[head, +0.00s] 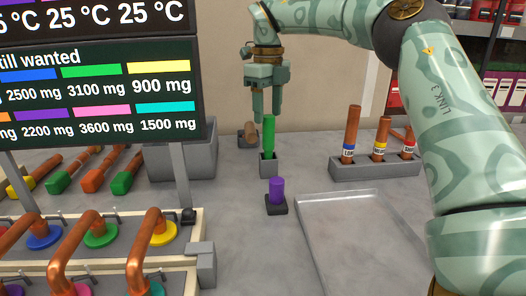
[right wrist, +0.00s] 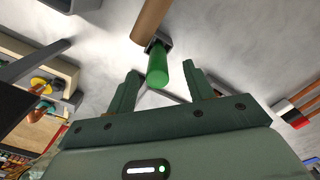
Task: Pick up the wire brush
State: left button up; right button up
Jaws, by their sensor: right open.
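A green upright handle (head: 268,137) stands in a small grey holder (head: 268,166) in the middle of the table. It is probably the wire brush, but no bristles show; its lower end is hidden in the holder. My right gripper (head: 267,110) points down at the top of the green handle, fingers apart. In the right wrist view, the green handle (right wrist: 157,66) shows between and just past the open fingertips (right wrist: 161,75), with nothing held. I cannot tell whether a finger touches it. My left gripper is not in view.
A purple handle (head: 277,190) in a dark base stands nearer. A brown handle (head: 250,130) is just behind left. A grey rack (head: 375,167) with labelled copper rods is at right, a metal tray (head: 350,205) in front. A sign (head: 100,95) and copper-pipe fixture (head: 195,235) stand left.

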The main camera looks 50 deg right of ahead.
aim_at(268, 133)
jog(key=shift+f, duration=0.5)
jog(key=shift+a+f, duration=0.15)
notch_tip(268, 133, down, 5)
jog(key=b, duration=0.3)
jog(key=shift+s+f, duration=0.1)
jog(key=shift+s+a+r, duration=0.1)
jog(key=shift+s+r, duration=0.05)
jog(key=shift+r, duration=0.05)
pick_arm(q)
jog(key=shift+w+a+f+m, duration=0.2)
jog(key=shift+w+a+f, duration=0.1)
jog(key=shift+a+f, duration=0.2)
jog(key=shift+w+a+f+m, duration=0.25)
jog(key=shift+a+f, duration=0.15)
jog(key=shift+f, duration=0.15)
pick_arm(e)
jog(key=c, duration=1.1)
